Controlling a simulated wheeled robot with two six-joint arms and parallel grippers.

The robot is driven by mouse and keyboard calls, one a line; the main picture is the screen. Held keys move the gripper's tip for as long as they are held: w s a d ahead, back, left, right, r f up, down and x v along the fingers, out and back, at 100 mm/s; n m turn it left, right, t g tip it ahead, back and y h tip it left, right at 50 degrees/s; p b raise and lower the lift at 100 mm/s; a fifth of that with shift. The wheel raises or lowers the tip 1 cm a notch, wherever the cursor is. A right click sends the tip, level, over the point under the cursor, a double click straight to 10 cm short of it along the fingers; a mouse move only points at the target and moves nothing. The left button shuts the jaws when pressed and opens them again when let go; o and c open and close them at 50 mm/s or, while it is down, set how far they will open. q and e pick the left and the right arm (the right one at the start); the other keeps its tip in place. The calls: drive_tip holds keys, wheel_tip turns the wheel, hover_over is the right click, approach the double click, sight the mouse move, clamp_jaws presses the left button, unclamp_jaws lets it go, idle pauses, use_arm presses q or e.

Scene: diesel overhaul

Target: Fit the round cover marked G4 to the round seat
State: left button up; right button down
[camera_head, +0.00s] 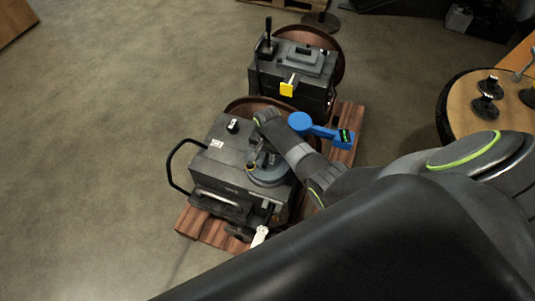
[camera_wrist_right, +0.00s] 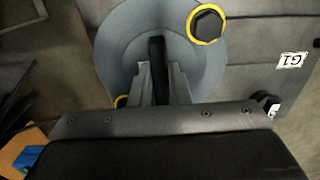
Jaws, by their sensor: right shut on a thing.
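A round grey-blue cover (camera_head: 268,180) is at the right end of the top of the near dark engine block (camera_head: 222,160). In the right wrist view the cover (camera_wrist_right: 115,45) has a black bar handle (camera_wrist_right: 157,52) and yellow-ringed knobs near its rim. My right gripper (camera_wrist_right: 158,85) is shut on that handle. In the head view my right gripper (camera_head: 262,162) is over the cover, partly hiding it. No G4 mark is readable. The seat is not visible, and I cannot tell whether the cover touches the block. My left gripper is out of view.
A white G1 label (camera_wrist_right: 292,60) is on the block. The block stands on a wooden pallet (camera_head: 212,232), with a black hoop handle (camera_head: 172,165) at left. A second engine (camera_head: 305,65) is behind. A blue arm-like part (camera_head: 320,130) is nearby. A round table (camera_head: 462,105) holds black parts.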

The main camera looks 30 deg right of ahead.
drive_tip(key=shift+f+b, duration=0.65)
drive_tip(key=shift+f, duration=0.15)
idle(0.5)
idle(0.5)
drive_tip(key=c, duration=1.3)
unclamp_jaws()
drive_tip(key=shift+f, duration=0.1)
wheel_tip(320, 180, up, 18)
drive_tip(key=shift+f+p, duration=0.2)
drive_tip(key=shift+p, duration=0.5)
